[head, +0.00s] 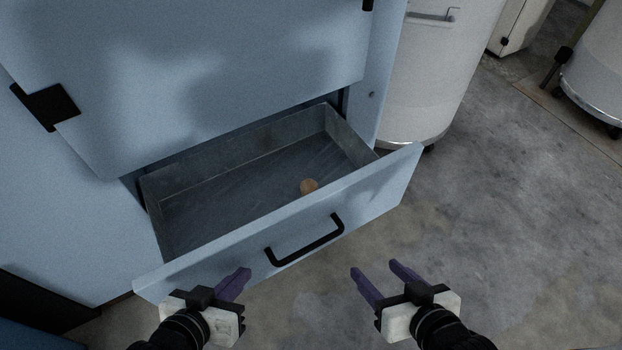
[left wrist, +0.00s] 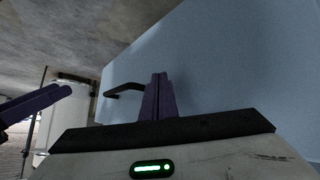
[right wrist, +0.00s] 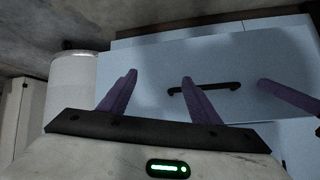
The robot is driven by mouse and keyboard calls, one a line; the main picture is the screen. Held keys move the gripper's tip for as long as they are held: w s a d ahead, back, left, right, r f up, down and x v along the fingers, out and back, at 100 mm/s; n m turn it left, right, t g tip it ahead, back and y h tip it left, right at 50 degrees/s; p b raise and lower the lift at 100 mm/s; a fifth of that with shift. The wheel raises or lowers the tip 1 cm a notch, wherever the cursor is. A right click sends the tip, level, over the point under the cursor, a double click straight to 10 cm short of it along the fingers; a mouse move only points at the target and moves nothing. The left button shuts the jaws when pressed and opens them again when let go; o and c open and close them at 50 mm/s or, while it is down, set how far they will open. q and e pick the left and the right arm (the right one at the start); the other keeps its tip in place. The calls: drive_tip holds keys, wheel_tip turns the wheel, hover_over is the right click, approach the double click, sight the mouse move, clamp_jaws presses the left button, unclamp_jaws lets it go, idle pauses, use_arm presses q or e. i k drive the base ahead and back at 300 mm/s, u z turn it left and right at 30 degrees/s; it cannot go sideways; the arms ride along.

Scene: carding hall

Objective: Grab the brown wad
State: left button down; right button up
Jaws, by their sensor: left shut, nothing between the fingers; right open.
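The brown wad (head: 309,186) is a small round lump on the floor of the open metal drawer (head: 240,142), near the drawer's front panel. The drawer has a light blue front with a black bar handle (head: 304,240). My left gripper (head: 236,282) is shut and empty, in front of the drawer's front panel, left of the handle. My right gripper (head: 377,277) is open and empty, in front of the drawer and right of the handle. The wad does not show in either wrist view. The handle also shows in the left wrist view (left wrist: 124,90) and the right wrist view (right wrist: 204,87).
The blue machine body (head: 200,70) stands above and behind the drawer. A white cylindrical can (head: 435,70) stands just right of the machine. Another can (head: 600,70) stands at the far right. The concrete floor (head: 510,210) to the right is clear.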

sight(308, 185)
drive_tip(key=k, duration=1.25)
drive_tip(key=u, duration=0.65)
drive_tip(key=i, duration=0.9)
drive_tip(key=u, duration=0.2)
